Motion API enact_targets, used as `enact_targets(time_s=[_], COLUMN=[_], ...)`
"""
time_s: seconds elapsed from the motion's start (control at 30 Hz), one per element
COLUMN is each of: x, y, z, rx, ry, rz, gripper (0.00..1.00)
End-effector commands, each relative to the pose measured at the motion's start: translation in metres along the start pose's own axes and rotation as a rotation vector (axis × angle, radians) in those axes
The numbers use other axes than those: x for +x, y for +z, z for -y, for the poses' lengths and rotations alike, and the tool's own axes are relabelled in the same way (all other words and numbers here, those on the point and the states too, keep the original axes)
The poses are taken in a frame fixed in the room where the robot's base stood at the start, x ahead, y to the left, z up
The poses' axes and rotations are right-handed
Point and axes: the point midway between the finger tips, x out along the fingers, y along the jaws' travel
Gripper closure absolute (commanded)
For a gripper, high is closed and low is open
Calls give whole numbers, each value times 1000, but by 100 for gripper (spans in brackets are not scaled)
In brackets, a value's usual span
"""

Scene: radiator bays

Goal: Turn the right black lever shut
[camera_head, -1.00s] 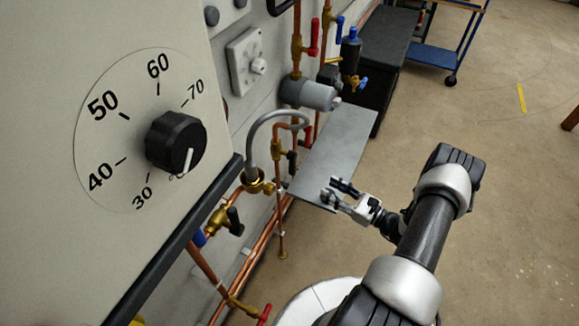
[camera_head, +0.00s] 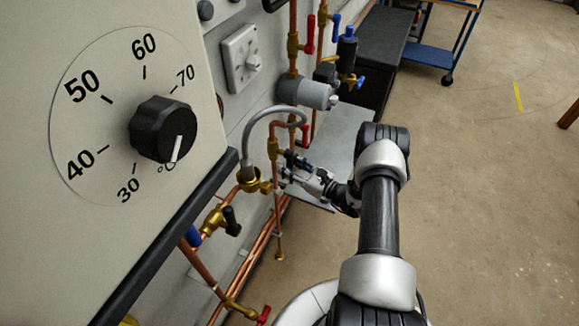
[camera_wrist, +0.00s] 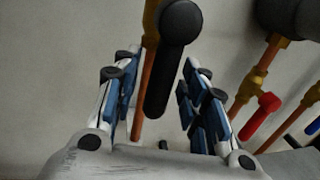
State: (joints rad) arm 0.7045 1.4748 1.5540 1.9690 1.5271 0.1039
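The right black lever (camera_head: 290,157) sits on a brass valve (camera_head: 274,149) on a vertical copper pipe, right of the curved grey hose. My gripper (camera_head: 291,172) is at this lever and partly hides it in the head view. In the wrist view the black lever (camera_wrist: 166,84) hangs down, slightly tilted, in front of the copper pipe. It lies between the two spread fingers of my gripper (camera_wrist: 158,92), with gaps on both sides. The left black lever (camera_head: 231,221) is lower left on another brass valve (camera_head: 213,219).
A red handle (camera_wrist: 262,116) is close to the right finger in the wrist view. The curved grey hose (camera_head: 248,140) is left of my gripper. A grey shelf (camera_head: 340,150) is behind it. The large dial panel (camera_head: 100,180) fills the left. Open floor lies to the right.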

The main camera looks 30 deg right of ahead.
Motion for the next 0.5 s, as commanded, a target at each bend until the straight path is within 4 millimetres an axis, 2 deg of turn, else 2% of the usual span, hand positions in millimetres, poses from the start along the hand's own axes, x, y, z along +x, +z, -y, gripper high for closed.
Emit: enact_targets(time_s=[0.23, 0.5], x=[1, 0], y=[0, 0], z=[0, 0], rx=[-1, 0], ry=[0, 0], rz=[0, 0], gripper=[60, 78])
